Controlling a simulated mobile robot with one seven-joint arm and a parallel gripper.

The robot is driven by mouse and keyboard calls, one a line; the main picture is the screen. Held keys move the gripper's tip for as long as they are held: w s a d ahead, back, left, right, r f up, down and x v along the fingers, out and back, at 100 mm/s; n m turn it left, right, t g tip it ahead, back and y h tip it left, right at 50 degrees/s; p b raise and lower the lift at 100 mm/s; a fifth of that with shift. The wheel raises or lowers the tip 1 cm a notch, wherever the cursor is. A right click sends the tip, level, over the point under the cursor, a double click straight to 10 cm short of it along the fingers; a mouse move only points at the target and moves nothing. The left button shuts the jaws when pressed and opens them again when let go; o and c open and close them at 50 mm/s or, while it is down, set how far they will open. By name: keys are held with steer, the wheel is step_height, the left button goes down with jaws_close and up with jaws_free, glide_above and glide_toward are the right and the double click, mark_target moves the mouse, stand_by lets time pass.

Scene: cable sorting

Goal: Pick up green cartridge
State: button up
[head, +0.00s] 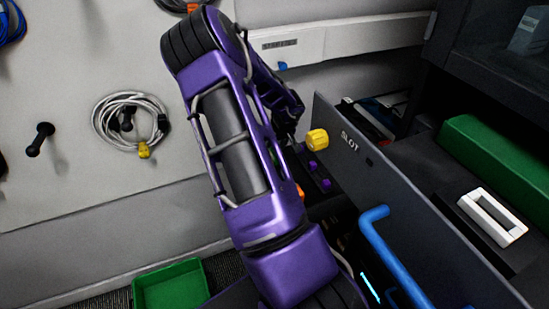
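I cannot make out a thing that is clearly a green cartridge. A long green block (504,167) lies on the dark surface at the right; I cannot tell whether it is the cartridge. My purple arm fills the middle of the head view and bends back down behind itself. The dark end of my arm, with my gripper (290,128), is mostly hidden, close to the left of the open drawer marked SLOT (340,160). Its fingers cannot be made out, nor whether it holds anything.
A yellow knob (317,139) is at the drawer's edge, and a blue handle (385,240) is on its front. A white frame (492,217) lies near the green block. A green bin (170,287) stands on the floor. A coiled grey cable (103,118) hangs on the wall.

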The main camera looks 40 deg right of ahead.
steer(key=shift+d+x, duration=0.15)
steer(key=shift+x, duration=1.1)
steer(key=shift+d+x, duration=0.2)
steer(key=shift+x, duration=1.1)
steer(key=shift+r, duration=0.1)
jaws_close()
